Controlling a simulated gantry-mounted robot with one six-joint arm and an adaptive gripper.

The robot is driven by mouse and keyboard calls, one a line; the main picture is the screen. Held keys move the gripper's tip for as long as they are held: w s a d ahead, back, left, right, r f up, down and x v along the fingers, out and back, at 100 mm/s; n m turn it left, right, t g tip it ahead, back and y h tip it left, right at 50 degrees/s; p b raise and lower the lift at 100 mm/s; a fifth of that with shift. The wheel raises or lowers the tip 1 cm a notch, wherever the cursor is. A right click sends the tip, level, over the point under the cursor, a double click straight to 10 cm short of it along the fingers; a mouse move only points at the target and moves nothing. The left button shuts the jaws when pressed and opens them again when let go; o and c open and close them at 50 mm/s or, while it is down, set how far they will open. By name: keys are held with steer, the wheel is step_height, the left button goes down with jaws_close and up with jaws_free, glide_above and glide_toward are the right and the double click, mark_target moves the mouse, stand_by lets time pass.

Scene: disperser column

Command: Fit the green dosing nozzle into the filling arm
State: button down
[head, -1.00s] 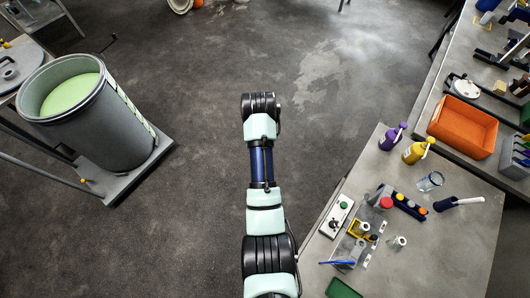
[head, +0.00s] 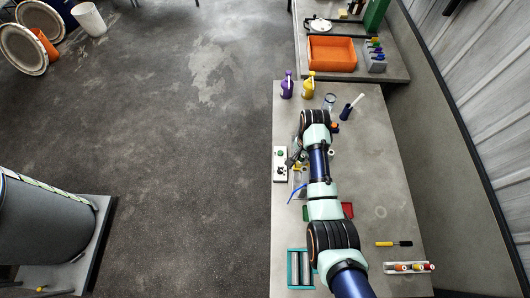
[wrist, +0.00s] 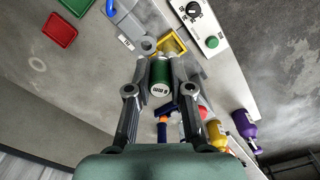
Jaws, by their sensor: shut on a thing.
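The green dosing nozzle (wrist: 160,76), with a white printed band, sits between the fingers of my gripper (wrist: 159,70) in the wrist view. My gripper is shut on it. A grey ring-shaped part (wrist: 148,45) and a yellow square frame (wrist: 171,45) lie just beyond the nozzle. I cannot tell surely which part is the filling arm, or whether the nozzle touches anything there. In the head view, my arm hangs over the bench and hides the gripper and nozzle.
A control box (head: 280,164) with a knob and green button stands at the bench's left edge. Purple (head: 287,86) and yellow (head: 306,86) bottles stand farther back. A red tray (wrist: 59,29) and a blue hooked part (wrist: 111,8) are near. The bench's right side (head: 385,180) is mostly clear.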

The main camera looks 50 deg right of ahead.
steer(key=shift+m, duration=0.6)
steer(key=f+b, duration=0.1)
steer(key=s+d+f+b, duration=0.1)
steer(key=s+f+b, duration=0.1)
steer(key=f+b, duration=0.1)
steer(key=shift+s+d+f, duration=0.1)
steer(key=shift+d, duration=0.15)
steer(key=shift+f+p, duration=0.3)
steer(key=shift+p, duration=0.1)
stand_by(1.1)
steer(key=shift+f+b, duration=1.1)
steer(key=shift+f, duration=0.55)
stand_by(0.5)
stand_by(0.4)
steer(key=c, duration=1)
jaws_free()
steer(key=shift+o, duration=0.2)
